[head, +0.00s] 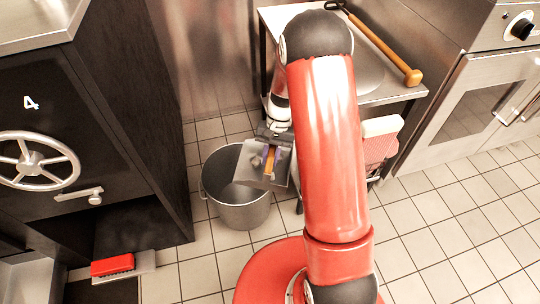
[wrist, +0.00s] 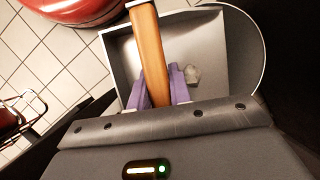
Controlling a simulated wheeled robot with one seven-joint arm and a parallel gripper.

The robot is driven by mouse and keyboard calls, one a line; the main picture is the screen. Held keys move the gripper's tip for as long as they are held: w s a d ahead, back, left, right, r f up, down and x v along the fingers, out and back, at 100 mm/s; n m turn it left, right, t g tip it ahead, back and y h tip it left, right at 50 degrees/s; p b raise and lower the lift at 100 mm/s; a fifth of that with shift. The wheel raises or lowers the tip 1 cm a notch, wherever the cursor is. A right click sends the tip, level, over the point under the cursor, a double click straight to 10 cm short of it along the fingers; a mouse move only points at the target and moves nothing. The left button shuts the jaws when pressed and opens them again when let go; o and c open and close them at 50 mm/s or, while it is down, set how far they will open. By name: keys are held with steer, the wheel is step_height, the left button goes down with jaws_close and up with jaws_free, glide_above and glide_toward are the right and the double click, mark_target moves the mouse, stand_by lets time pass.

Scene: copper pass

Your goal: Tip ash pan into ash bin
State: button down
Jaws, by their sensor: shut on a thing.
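The ash pan (head: 250,169) is a grey metal pan with a wooden handle. My gripper (head: 271,158) is shut on this handle and holds the pan over the right part of the ash bin (head: 240,215). The bin is a round grey bucket standing on the tiled floor. In the wrist view, the purple fingers of my gripper (wrist: 162,88) clasp the wooden handle (wrist: 148,50). A pale lump (wrist: 193,76) lies inside the pan (wrist: 210,40). Part of the bin (wrist: 250,45) shows behind the pan. The pan hides part of the bin's inside.
A black cabinet (head: 110,90) with a handwheel (head: 35,160) stands left of the bin. A steel table (head: 385,92) holds a wooden-handled tool (head: 390,55). An oven (head: 480,100) is at right. Floor at lower right is clear.

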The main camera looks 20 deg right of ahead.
mark_target(247, 163)
steer(key=shift+f+m+y, duration=0.25)
steer(key=shift+m+y, duration=0.05)
steer(key=shift+m, duration=0.1)
steer(key=shift+a+r+p, duration=0.15)
steer(key=shift+r+p, duration=0.05)
steer(key=shift+p, duration=0.1)
steer(key=shift+w+a+r+h+p, duration=0.25)
steer(key=shift+a+h+p, duration=0.25)
steer(key=shift+p, duration=0.5)
steer(key=shift+w+a+f+m+g+h, duration=0.3)
steer(key=shift+w+a+g+h, duration=0.15)
steer(key=shift+a+g+h, duration=0.45)
steer(key=shift+w+a+h, duration=0.1)
steer(key=shift+w+h, duration=0.1)
steer(key=shift+h, duration=0.4)
steer(key=w+a+g+h, duration=0.1)
steer(key=w+a+m+g+h, duration=0.1)
steer(key=a+h, duration=0.1)
steer(key=shift+a+r+g+h, duration=0.15)
steer(key=shift+a+g+h, duration=0.1)
steer(key=shift+g+h, duration=0.05)
steer(key=shift+w, duration=0.1)
steer(key=shift+r, duration=0.15)
